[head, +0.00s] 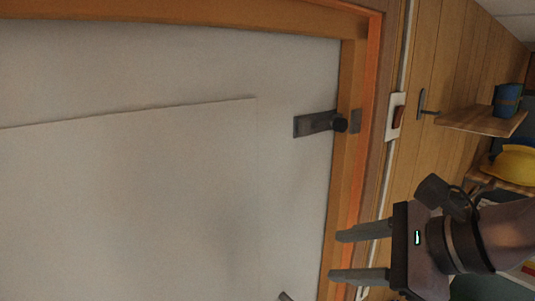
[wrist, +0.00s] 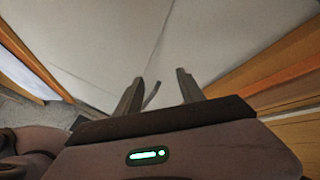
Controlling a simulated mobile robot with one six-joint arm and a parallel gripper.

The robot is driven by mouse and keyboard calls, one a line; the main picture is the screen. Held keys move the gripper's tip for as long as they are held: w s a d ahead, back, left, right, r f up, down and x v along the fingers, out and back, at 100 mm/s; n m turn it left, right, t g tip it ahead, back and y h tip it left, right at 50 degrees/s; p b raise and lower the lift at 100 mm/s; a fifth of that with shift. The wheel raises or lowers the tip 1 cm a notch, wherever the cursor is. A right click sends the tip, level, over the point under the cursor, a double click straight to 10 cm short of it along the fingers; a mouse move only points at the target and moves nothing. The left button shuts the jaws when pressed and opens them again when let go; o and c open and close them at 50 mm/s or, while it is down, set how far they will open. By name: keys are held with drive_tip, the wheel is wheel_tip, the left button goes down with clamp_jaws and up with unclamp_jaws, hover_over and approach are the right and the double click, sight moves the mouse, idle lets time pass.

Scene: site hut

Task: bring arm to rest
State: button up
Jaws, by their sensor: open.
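My gripper (head: 338,255) is at the lower right of the head view, its two fingers apart and pointing left toward the white door. No object is held between the fingers. It also shows in the wrist view (wrist: 160,78), with the fingers apart in front of the pale door surface. A small dark bent piece (wrist: 152,95) shows between the fingers there; I cannot tell what it is or how far beyond them it lies.
The white door (head: 150,190) fills the left, with a dark handle plate (head: 312,124) near its orange-brown frame (head: 350,80). A wall switch (head: 397,116), a wooden shelf (head: 480,121) with a blue item (head: 507,100), and a yellow helmet (head: 515,164) are at right.

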drive_tip(key=s+a+f+n+g+h, duration=0.1)
drive_tip(key=s+a+f+n+h, duration=0.2)
drive_tip(key=f+n, duration=0.4)
drive_tip(key=s+a+f+n+h, duration=0.1)
drive_tip(key=s+f+n+h, duration=0.1)
drive_tip(key=s+f+n, duration=0.45)
wheel_tip(320, 180, down, 36)
drive_tip(key=n+g+b, duration=0.1)
drive_tip(key=n+b, duration=0.1)
drive_tip(key=b, duration=3.2)
drive_tip(key=shift+s+d+h, duration=0.3)
drive_tip(key=shift+s, duration=0.15)
drive_tip(key=shift+f, duration=0.1)
drive_tip(key=shift+c, duration=0.3)
